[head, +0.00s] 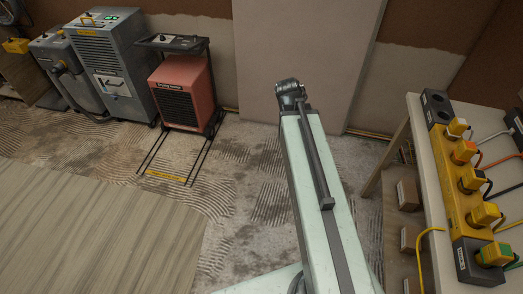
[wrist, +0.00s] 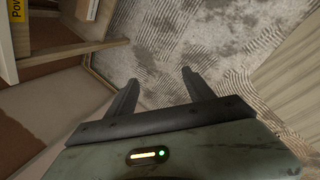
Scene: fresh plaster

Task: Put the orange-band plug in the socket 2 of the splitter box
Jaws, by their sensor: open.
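The splitter box (head: 452,203) is a long yellow block on a bench at the right of the head view. Several plugs with coloured parts and cables sit along it. A plug with an orange top (head: 464,151) is second from the far end, beside an orange cable; I take it as the orange-band plug. Socket numbers are too small to read, and plugs cover much of the box top. My gripper (wrist: 158,78) is open and empty in the wrist view, its two dark fingers apart above the floor. It is away from the box and the plugs.
The pale bench (head: 418,118) holds the box, with small cartons (head: 409,194) underneath. A red heater (head: 182,92) and a grey dehumidifier (head: 110,65) stand at the back left. A wood-look board (head: 95,235) lies front left. Patterned floor between is clear.

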